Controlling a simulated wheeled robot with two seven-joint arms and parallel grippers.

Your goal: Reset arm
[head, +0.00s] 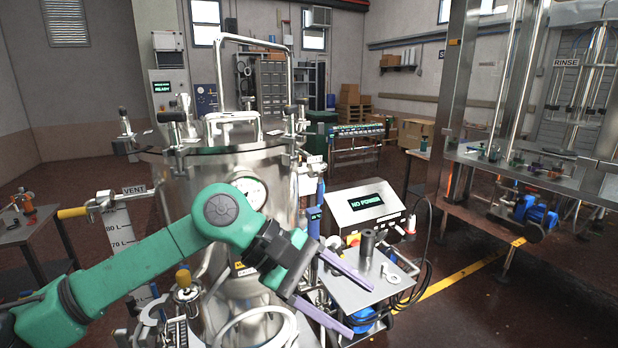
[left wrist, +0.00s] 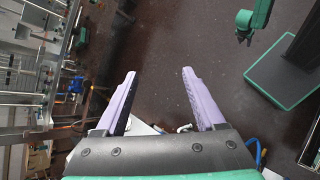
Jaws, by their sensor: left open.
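My left arm reaches in from the left in the head view, in front of the steel tank (head: 170,200). Its gripper (head: 350,300) points to the lower right, with two long purple fingers spread apart and nothing between them. The gripper is beside the small steel side table (head: 375,275) that carries a control box. In the left wrist view the same gripper (left wrist: 160,100) shows both purple fingers open, with dark floor between and beyond them. My right gripper is not in the head view. A green arm part (left wrist: 250,20) shows at the top of the left wrist view.
A control box (head: 364,204) reading "NO POWER" and a dark cylinder (head: 367,243) stand on the side table. A tall steel rinse machine (head: 520,170) stands at right. A small grey table (head: 28,226) is at left. Open floor lies past the yellow line (head: 470,274).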

